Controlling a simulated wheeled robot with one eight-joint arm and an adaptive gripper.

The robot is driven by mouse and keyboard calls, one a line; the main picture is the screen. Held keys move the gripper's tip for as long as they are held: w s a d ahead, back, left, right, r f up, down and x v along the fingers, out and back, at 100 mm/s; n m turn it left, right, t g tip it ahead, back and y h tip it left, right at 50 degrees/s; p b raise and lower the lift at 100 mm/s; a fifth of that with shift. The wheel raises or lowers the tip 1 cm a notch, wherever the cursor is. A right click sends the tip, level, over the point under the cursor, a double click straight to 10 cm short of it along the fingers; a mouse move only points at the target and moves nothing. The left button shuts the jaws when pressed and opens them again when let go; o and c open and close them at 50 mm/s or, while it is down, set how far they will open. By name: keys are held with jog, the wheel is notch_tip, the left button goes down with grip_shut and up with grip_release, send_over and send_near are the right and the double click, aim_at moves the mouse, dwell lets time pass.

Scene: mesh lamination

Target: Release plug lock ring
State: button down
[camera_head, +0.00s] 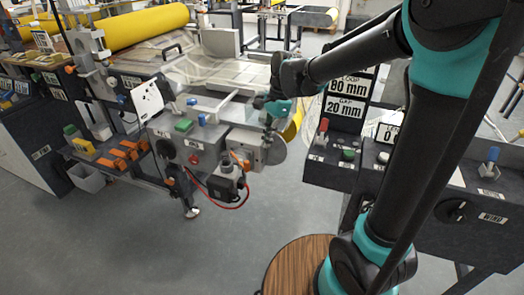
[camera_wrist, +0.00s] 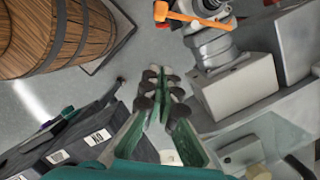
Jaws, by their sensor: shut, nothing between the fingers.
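A grey round plug fitting (camera_wrist: 212,45) with a ring-like collar stands on a pale box at the upper right of the wrist view. An orange lever (camera_wrist: 185,14) sticks out beside it. I cannot tell which part is the lock ring. My gripper (camera_wrist: 160,84) is shut and empty, apart from the fitting and to its lower left in the wrist view. In the head view my gripper (camera_head: 270,122) is above the machine's front right corner.
A control box (camera_head: 188,150) with green and blue parts stands left of my gripper. A dark panel (camera_head: 345,155) with buttons and signs stands to the right. A wooden barrel (camera_wrist: 60,35) fills the wrist view's upper left. Grey floor (camera_head: 130,245) is open in front.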

jog(key=v, duration=0.6)
